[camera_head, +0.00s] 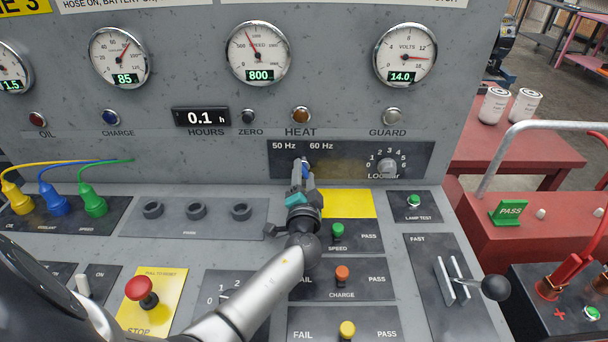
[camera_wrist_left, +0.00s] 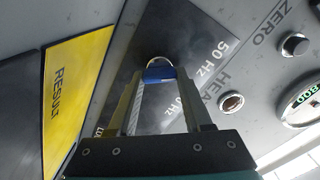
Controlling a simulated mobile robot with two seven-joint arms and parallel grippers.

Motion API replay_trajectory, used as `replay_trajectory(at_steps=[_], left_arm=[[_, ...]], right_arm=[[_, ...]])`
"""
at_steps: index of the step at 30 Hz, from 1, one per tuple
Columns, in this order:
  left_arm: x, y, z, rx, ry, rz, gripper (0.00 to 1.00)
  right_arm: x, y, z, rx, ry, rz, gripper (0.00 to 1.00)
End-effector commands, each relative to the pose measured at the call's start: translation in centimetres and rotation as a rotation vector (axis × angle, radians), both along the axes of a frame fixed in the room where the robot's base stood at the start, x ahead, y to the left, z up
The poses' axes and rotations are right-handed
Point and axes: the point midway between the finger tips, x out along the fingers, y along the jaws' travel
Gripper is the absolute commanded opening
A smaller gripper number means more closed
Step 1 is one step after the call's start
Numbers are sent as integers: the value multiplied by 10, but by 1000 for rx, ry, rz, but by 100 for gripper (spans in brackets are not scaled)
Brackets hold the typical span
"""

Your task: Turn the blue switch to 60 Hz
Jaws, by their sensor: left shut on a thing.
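The blue switch sits on a dark plate (camera_head: 345,160) on the upright panel, below the printed labels "50 Hz" and "60 Hz". In the head view it is mostly hidden behind my left gripper (camera_head: 303,172). In the left wrist view the blue switch (camera_wrist_left: 158,73) shows between the two fingertips, with a pale rim behind it. My left gripper is shut on it, one finger on each side. Which label the switch points to cannot be told. My right gripper is not in view.
A round LOCK-type selector (camera_head: 387,166) is right of the switch on the same plate. Brown HEAT (camera_head: 301,115) and grey GUARD (camera_head: 392,116) lamps are above. A yellow label (camera_head: 347,204) and several coloured toggles stand below. A red stop button (camera_head: 139,289) is lower left.

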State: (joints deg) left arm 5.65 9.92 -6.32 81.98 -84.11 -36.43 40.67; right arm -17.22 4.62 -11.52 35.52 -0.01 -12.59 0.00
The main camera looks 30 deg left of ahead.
Motion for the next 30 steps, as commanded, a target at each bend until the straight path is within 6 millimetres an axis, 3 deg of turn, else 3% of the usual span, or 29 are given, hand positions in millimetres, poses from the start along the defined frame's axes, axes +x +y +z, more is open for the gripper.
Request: replay_trajectory(at_steps=[14,30], left_arm=[[0,0,-1,106,66,-1,0],[0,-1,-2,523,321,-1,0]], right_arm=[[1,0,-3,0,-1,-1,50],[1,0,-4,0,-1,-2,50]])
